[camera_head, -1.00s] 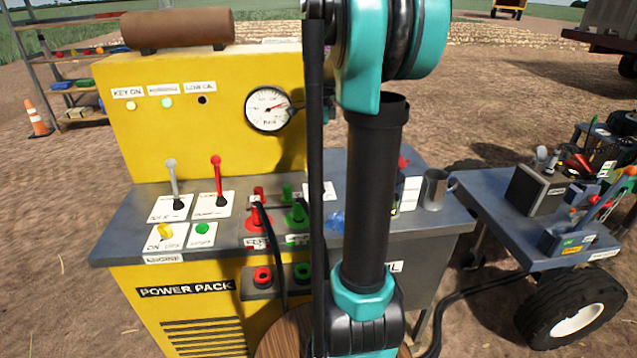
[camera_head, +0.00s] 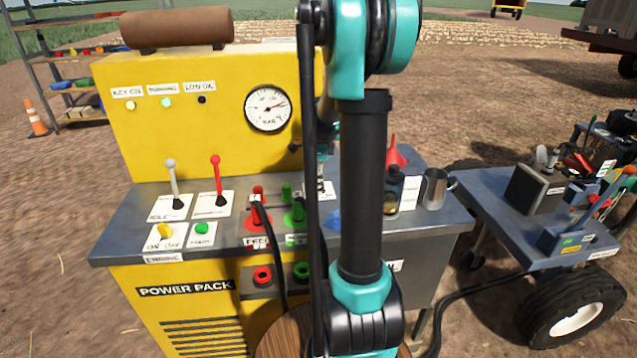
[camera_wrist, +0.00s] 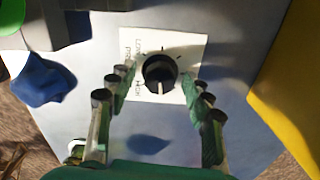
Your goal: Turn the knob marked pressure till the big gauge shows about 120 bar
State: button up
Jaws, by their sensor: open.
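The black round pressure knob (camera_wrist: 160,73) sits on a white label plate (camera_wrist: 190,50) in the wrist view, with a pale pointer line on its edge. The label reads low and high; the middle word is partly hidden. My gripper (camera_wrist: 160,97) is open, its fingertips either side of the knob's near part and seemingly apart from it. In the head view my arm hides the knob; part of its white plate (camera_head: 328,190) shows.
Green hose couplings (camera_head: 297,213) and red ones (camera_head: 257,212) stand left of my arm. A blue cloth (camera_wrist: 44,80) lies near the knob. A bottle (camera_head: 392,190), a red funnel (camera_head: 396,152) and a metal mug (camera_head: 434,188) stand to the right.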

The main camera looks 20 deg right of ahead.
jog(key=shift+c, duration=0.6)
jog(key=c, duration=1)
jog(key=shift+c, duration=0.2)
jog(key=shift+n, duration=0.5)
jog(key=n, duration=0.4)
jog(key=shift+n, duration=0.3)
jog(key=n, duration=0.5)
jog(key=shift+n, duration=0.3)
jog(key=n, duration=1)
